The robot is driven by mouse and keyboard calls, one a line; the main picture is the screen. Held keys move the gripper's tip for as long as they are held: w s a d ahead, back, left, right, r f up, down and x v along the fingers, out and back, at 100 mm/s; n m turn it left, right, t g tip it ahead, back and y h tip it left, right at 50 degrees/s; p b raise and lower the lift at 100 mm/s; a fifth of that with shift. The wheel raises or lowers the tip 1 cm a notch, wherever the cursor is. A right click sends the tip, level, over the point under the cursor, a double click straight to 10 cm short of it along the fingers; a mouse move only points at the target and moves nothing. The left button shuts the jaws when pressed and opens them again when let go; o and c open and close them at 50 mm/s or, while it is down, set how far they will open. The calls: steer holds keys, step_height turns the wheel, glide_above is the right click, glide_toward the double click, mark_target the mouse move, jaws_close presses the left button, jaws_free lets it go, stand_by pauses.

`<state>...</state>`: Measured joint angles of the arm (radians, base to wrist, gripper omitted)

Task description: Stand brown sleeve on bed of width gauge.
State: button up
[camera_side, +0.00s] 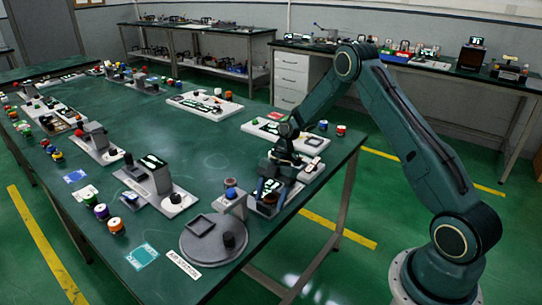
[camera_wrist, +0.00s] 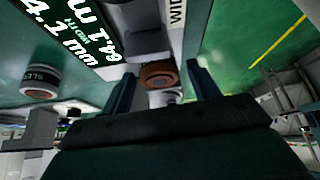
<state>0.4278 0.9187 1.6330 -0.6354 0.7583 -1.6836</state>
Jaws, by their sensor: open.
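The brown sleeve (camera_wrist: 158,74) is a short round ring between my gripper's fingers in the wrist view; it also shows small and dark brown in the side view (camera_side: 269,199). It appears to rest on a light grey part of the width gauge (camera_side: 264,209); the exact contact is hard to tell. My gripper (camera_wrist: 163,86) is open, with a finger on each side of the sleeve and gaps visible. In the side view my gripper (camera_side: 272,189) is low over the gauge. The gauge's display (camera_wrist: 78,30) shows part of a reading in mm.
A ring marked with letters (camera_wrist: 40,82) is at the wrist view's left. The table's middle (camera_side: 190,140) is clear.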

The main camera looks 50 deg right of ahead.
steer(key=v, duration=1.2)
steer(key=shift+a, duration=0.1)
steer(key=s+a+r+m+t+h, duration=0.1)
steer(key=s+a+r+m+h, duration=0.1)
steer(key=s+a+r+m, duration=0.45)
steer(key=s+a+r+m+t+h, duration=0.1)
steer(key=s+a+r+m+t, duration=0.2)
steer(key=r, duration=0.7)
steer(key=s+a+r+m+t+h, duration=0.1)
steer(key=s+m, duration=0.3)
steer(key=s, duration=0.5)
steer(key=s+a+r+m+t+h, duration=0.1)
steer(key=s+m, duration=0.4)
steer(key=s, duration=0.5)
steer(key=shift+s+a+r+h, duration=0.25)
steer(key=shift+a+h, duration=0.25)
steer(key=shift+a, duration=0.45)
